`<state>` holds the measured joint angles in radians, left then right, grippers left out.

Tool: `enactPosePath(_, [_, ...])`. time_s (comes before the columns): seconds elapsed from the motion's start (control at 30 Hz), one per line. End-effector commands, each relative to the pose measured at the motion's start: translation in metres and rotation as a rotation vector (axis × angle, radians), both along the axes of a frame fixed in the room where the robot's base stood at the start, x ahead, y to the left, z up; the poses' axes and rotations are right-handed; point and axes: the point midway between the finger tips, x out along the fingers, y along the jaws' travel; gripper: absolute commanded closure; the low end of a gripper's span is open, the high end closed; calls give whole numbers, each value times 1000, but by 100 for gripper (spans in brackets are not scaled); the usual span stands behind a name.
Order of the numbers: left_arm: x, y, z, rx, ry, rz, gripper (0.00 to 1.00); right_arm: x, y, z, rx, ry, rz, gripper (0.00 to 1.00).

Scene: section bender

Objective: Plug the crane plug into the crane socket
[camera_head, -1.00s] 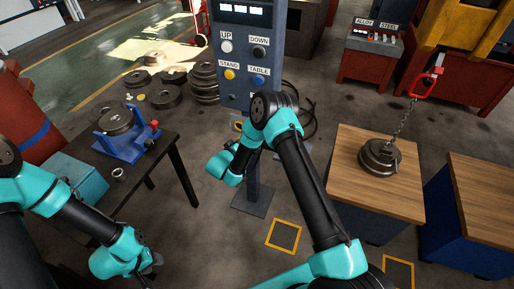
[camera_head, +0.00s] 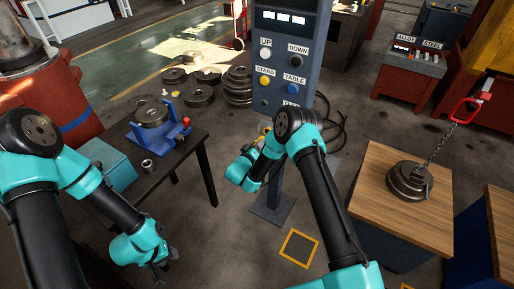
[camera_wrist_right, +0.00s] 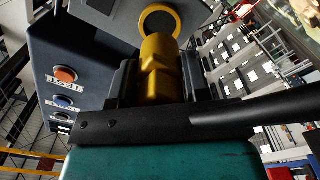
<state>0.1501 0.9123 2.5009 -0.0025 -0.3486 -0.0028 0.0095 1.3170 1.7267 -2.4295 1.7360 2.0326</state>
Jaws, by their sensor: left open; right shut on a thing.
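The yellow crane plug (camera_wrist_right: 160,72) stands between the dark fingers of my right gripper (camera_wrist_right: 165,85), which is shut on it. Above it in the right wrist view is a yellow ring with a dark centre, apparently the crane socket (camera_wrist_right: 177,14), on the grey underside of the control box. The plug's tip overlaps the ring's lower edge in the picture; I cannot tell whether they touch. In the head view my right gripper (camera_head: 262,142) is small and partly hidden beside the control post. My left gripper (camera_head: 165,262) is open and empty, low beside the black table.
The control box (camera_head: 284,50) with labelled buttons stands on a post; its buttons (camera_wrist_right: 65,74) also show in the wrist view. A black table (camera_head: 180,150) holds a blue stand (camera_head: 158,140). A weight (camera_head: 409,181) on a chain rests on a wooden-topped block (camera_head: 385,220).

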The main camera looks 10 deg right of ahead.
Motion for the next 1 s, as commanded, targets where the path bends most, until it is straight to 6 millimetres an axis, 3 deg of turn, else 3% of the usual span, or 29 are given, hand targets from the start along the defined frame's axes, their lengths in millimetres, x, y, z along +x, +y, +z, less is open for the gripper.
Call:
enactPosePath(0.5, [0, 0, 0, 0, 0, 0, 57, 27, -26, 0, 0, -1, 1, 82])
enactPosePath(1.0, [0, 0, 0, 0, 0, 0, 57, 31, -30, 0, 0, 1, 1, 82])
